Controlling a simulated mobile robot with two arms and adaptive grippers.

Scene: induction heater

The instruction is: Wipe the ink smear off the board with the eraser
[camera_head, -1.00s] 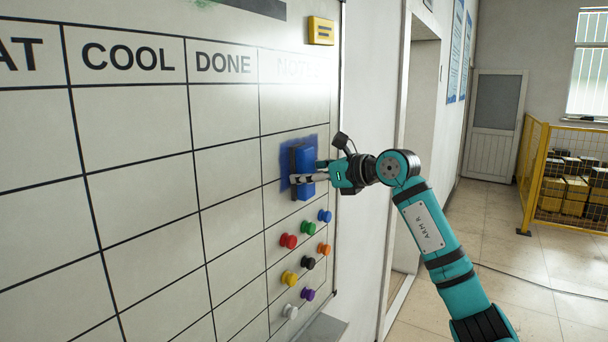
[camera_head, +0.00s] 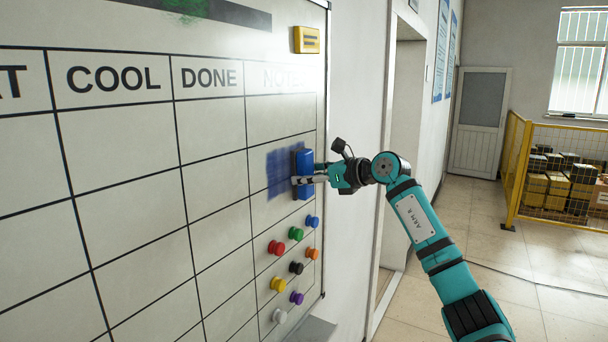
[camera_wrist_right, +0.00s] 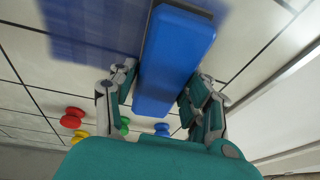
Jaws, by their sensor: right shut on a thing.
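The whiteboard (camera_head: 130,140) with a ruled table fills the left of the head view. A blue ink smear (camera_head: 281,172) lies in its right column, and it also shows in the right wrist view (camera_wrist_right: 90,28). My right gripper (camera_head: 304,180) is shut on the blue eraser (camera_head: 304,162), which stands upright against the board at the smear's right edge. In the right wrist view the eraser (camera_wrist_right: 175,55) sits between the two fingers, with a dark pad towards the board. Whatever lies under the eraser is hidden. My left gripper is not in view.
Several coloured magnets, among them a red one (camera_head: 276,247), sit on the board below the smear. A yellow box (camera_head: 306,39) is at the board's upper right. A grey ledge (camera_head: 316,329) juts out below. A yellow fence (camera_head: 513,165) stands far right.

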